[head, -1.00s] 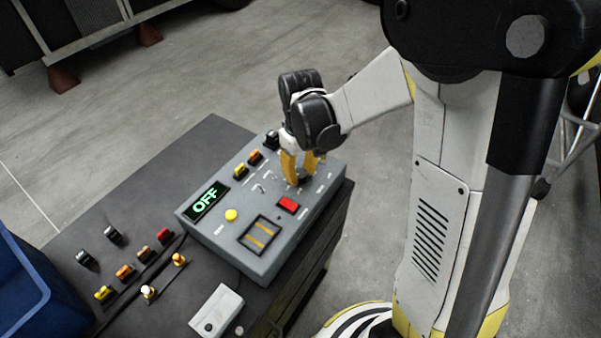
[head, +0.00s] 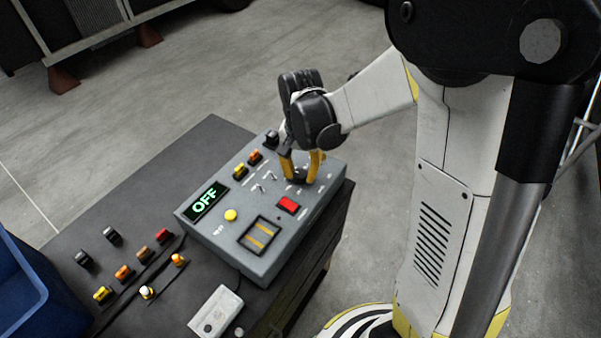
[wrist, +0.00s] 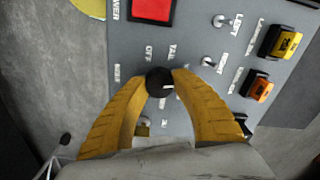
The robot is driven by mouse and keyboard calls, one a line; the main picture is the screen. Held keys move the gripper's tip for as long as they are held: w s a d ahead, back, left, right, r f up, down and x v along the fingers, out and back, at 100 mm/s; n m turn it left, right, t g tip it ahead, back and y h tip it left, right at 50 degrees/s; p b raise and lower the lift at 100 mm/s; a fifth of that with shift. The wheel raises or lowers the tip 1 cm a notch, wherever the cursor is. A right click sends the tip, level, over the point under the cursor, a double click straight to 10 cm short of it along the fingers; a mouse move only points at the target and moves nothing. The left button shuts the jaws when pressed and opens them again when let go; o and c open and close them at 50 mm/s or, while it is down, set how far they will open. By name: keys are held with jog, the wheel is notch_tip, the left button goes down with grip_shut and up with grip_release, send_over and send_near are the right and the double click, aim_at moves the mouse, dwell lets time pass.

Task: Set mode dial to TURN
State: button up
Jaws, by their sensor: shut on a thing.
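The mode dial (wrist: 158,82) is a round black knob on the grey control box (head: 215,238). In the wrist view, labels stand around it; OFF and TAIL are readable beside it, and others are too small or partly covered. My gripper (wrist: 160,84) is shut on the dial, with one yellow finger on each side of it. In the head view, my gripper (head: 302,178) points down onto the far right part of the box, and its fingers largely hide the dial. The display (head: 205,201) reads OFF in green.
The box carries a red button (head: 289,205), a yellow button (head: 231,215), small toggle switches (head: 257,189) and colored plugs (head: 240,170). Several loose plugs (head: 124,272) lie on the dark table (head: 165,165). A blue bin (head: 30,290) stands at the left and a white box (head: 216,311) in front.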

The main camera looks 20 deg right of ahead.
aim_at(301, 174)
jog(key=m, duration=0.6)
jog(key=shift+m, duration=0.3)
grip_shut()
jog(key=o, duration=1.2)
grip_release()
jog(key=shift+r, duration=0.1)
notch_tip(301, 174, up, 12)
jog(key=shift+f, duration=0.1)
jog(key=shift+s, duration=0.1)
